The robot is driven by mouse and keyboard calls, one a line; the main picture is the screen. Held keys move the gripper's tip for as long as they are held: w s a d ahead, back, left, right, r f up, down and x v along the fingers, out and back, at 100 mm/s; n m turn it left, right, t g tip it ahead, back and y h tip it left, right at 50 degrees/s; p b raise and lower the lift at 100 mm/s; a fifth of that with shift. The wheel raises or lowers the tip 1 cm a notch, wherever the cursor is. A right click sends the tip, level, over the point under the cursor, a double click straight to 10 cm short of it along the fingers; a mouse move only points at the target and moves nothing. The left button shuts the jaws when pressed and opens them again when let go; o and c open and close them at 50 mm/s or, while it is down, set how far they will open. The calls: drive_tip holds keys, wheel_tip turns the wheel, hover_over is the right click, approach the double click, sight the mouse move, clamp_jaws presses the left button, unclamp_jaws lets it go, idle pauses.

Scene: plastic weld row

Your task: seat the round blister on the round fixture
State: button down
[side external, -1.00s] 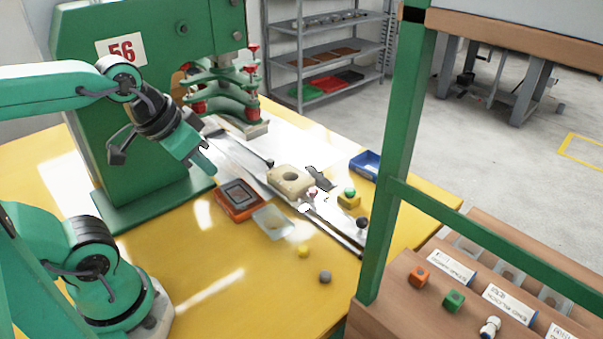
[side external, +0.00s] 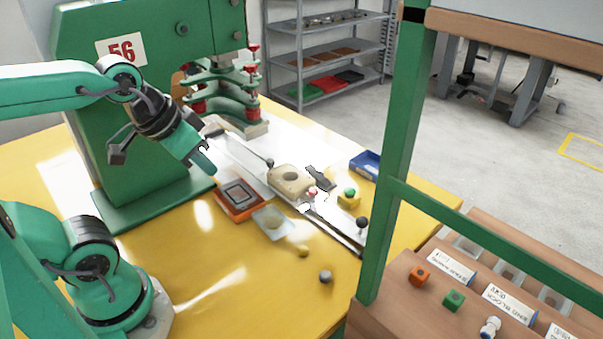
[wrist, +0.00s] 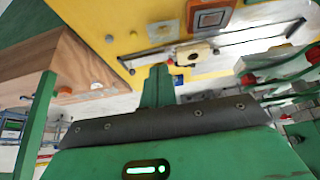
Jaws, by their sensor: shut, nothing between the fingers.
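The round fixture (side external: 291,180) is a beige block with a round recess, lying on the slide bed in front of the press; it also shows in the wrist view (wrist: 194,53). The round blister (side external: 271,223) looks like a pale, see-through square piece with a faint round form. It lies on the yellow table, nearer the camera than the fixture and apart from it; it shows in the wrist view too (wrist: 163,31). My gripper (side external: 207,165) is shut and empty, raised left of both, beside the press. Its shut fingers show in the wrist view (wrist: 158,82).
An orange fixture with a rectangular frame (side external: 239,197) sits left of the blister. The green press (side external: 150,120) stands behind my gripper. A blue bin (side external: 365,164), a yellow block with a green knob (side external: 348,198) and a grey knob (side external: 325,276) are to the right. The front table is mostly clear.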

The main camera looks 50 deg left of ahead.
drive_tip(key=c, duration=1.3)
unclamp_jaws()
drive_tip(key=shift+w, duration=0.1)
drive_tip(key=shift+c, duration=0.2)
drive_tip(key=o, duration=0.6)
drive_tip(key=shift+w+f+n, duration=0.2)
drive_tip(key=shift+w+n, duration=0.3)
drive_tip(key=shift+n, duration=0.1)
drive_tip(key=w+f+n+g, duration=0.2)
drive_tip(key=w+f+n, duration=0.2)
drive_tip(key=n, duration=0.1)
drive_tip(key=w+f+n+g, duration=0.1)
drive_tip(key=w+f+n, duration=0.3)
drive_tip(key=f+n, duration=0.1)
drive_tip(key=w+a+f+n+g, duration=0.1)
drive_tip(key=w+f+n+g, duration=0.1)
drive_tip(key=w+f+n, duration=0.3)
drive_tip(key=shift+f+n+g, duration=0.25)
drive_tip(key=shift+n+g, duration=0.05)
drive_tip(key=shift+n, duration=0.2)
